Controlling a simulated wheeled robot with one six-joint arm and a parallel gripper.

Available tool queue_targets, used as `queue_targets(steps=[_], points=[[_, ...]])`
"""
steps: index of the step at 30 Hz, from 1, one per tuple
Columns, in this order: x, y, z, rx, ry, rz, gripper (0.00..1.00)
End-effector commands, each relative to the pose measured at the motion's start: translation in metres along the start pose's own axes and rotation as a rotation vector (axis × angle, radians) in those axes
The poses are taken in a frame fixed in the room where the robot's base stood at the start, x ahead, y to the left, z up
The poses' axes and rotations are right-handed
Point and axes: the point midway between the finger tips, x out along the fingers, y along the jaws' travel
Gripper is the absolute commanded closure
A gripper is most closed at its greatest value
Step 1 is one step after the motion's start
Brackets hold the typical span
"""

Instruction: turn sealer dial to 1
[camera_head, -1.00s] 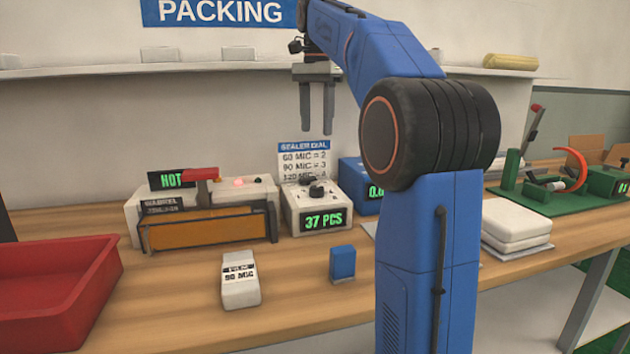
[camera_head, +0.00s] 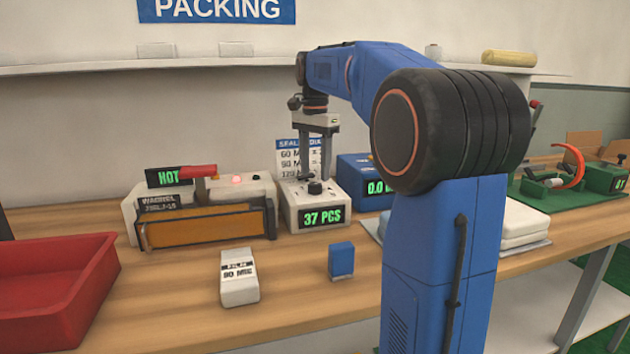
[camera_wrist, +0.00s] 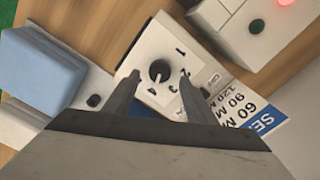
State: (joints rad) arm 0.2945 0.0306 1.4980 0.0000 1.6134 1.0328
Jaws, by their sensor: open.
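The dial (camera_head: 315,187) is a small black knob on top of a white box (camera_head: 292,209) whose green display reads 37 PCS. In the wrist view the dial (camera_wrist: 159,70) has the numbers 1 to 4 printed around it. Its white mark seems to point towards the 4 side, but it is too small to be sure. My gripper (camera_head: 313,179) points straight down over the box, fingers open. In the wrist view my gripper (camera_wrist: 160,78) has one fingertip on each side of the dial. I cannot tell whether either touches it.
The sealer (camera_head: 158,215) with its red handle, reading HOT, stands left of the box. A blue display unit (camera_head: 355,170) is close on the right. The sealer dial sign (camera_head: 288,158) stands behind.

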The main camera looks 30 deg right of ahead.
Motion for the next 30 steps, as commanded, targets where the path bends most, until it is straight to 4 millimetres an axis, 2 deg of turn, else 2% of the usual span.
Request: queue_targets(steps=[3,9,20,25,26,30], points=[[0.018,0.001,0.000,0.000,-0.001,0.002,0.49],[0.035,0.000,0.000,0.000,0.000,0.000,0.49],[0.039,0.000,0.000,0.000,0.000,-0.001,0.49],[0.039,0.000,0.000,0.000,0.000,-0.001,0.87],[0.039,0.000,0.000,0.000,0.000,0.000,0.90],[0.039,0.000,0.000,-0.002,0.000,0.000,0.90]])
